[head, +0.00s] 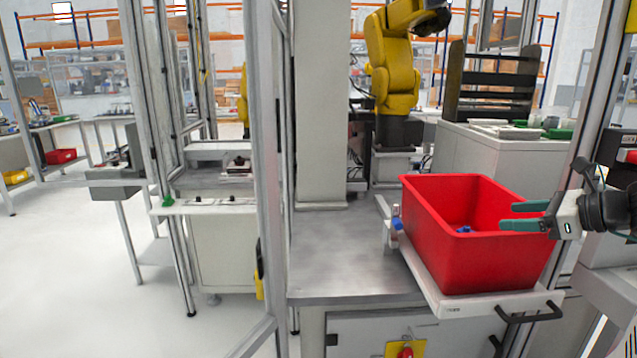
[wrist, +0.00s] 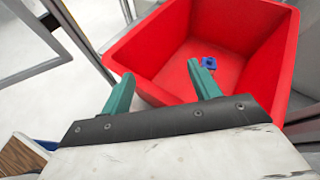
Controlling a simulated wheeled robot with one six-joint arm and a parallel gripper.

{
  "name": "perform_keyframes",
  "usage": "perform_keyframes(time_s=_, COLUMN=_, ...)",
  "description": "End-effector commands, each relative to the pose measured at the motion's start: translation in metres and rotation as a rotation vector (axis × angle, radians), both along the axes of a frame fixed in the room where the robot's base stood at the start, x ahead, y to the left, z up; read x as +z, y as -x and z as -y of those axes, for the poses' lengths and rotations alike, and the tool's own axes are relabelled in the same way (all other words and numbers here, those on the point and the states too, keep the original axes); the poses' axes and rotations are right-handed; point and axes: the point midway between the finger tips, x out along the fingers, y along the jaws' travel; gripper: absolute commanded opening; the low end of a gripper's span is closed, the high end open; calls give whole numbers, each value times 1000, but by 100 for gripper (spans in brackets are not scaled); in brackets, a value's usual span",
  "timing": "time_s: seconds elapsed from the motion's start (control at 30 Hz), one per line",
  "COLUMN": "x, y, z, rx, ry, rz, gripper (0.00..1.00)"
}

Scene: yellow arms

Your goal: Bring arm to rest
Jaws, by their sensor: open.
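My gripper (head: 522,216) is at the right of the head view, level with the upper part of a red bin and at its right side.
The white tray (head: 470,303) has dark handles (head: 530,313) at its front. A metal table (head: 340,268) left of the bin is bare. A yellow robot arm (head: 392,62) stands behind. A metal frame post (head: 270,150) rises left of the table.

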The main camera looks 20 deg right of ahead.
Motion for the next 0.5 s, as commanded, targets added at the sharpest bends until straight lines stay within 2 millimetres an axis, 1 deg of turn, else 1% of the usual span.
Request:
perform_keyframes(time_s=0.03, x=1, y=-3, z=-15, rx=47, ry=31, rz=-8, gripper=62)
perform_keyframes(time_s=0.17, x=0, y=-6, z=-54, rx=186, ry=131, rz=-30, gripper=62)
perform_keyframes(time_s=0.27, x=-2, y=-5, z=-92, rx=329, ry=231, rz=-46, gripper=62)
perform_keyframes(time_s=0.3, x=-2, y=-3, z=-111, rx=404, ry=283, rz=-51, gripper=62)
perform_keyframes(time_s=0.37, x=-5, y=4, z=-141, rx=534, ry=375, rz=-57, gripper=62)
perform_keyframes(time_s=0.4, x=-7, y=10, z=-163, rx=634, ry=446, rz=-57, gripper=62)
perform_keyframes(time_s=0.47, x=-10, y=23, z=-194, rx=793, ry=560, rz=-54, gripper=62)
perform_keyframes(time_s=0.5, x=-13, y=33, z=-212, rx=899, ry=638, rz=-48, gripper=62)
